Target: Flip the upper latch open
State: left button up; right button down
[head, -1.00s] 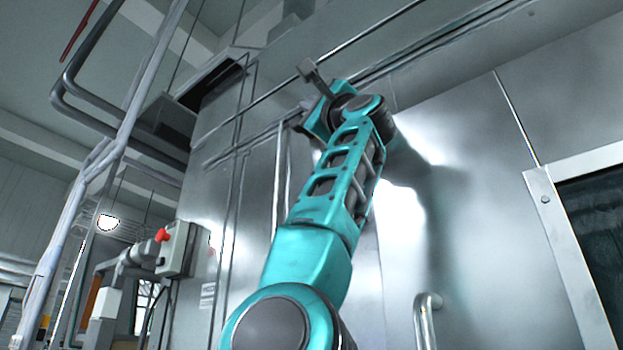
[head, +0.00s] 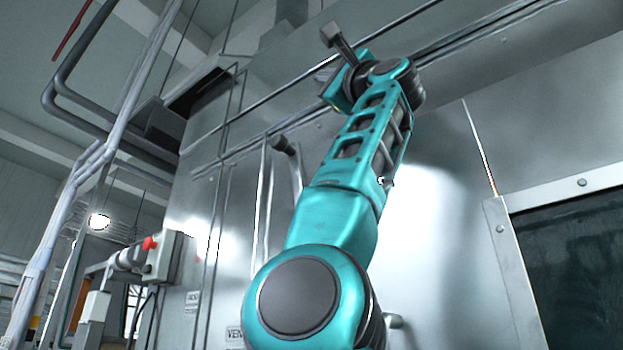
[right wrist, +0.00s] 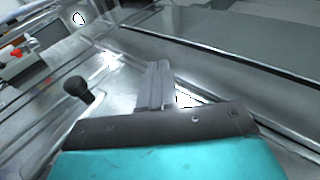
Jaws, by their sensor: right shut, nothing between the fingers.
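The upper latch (head: 284,146) is a thin metal lever with a dark knob on the steel door front, left of my right arm in the head view. Its lower part runs down behind my arm. In the right wrist view the dark knob (right wrist: 78,90) stands left of my fingers. My right gripper (head: 330,35) is shut and empty, above and to the right of the knob in the head view. Its closed grey fingers (right wrist: 156,82) show in the right wrist view, apart from the knob. My left gripper is not in view.
A grey control box (head: 162,256) with a red button stands at the left. A door handle (head: 394,321) shows partly behind my arm. A framed dark window (head: 570,265) is at the right. Rails (head: 480,30) run along the upper steel wall.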

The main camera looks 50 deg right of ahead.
jog(key=shift+s+a+r, duration=0.1)
jog(key=shift+s+r, duration=0.15)
jog(key=shift+s, duration=0.4)
jog(key=shift+s+a+r, duration=0.1)
jog(key=shift+s+r, duration=0.1)
jog(key=shift+s, duration=0.4)
jog(key=shift+s, duration=0.1)
jog(key=shift+d, duration=0.1)
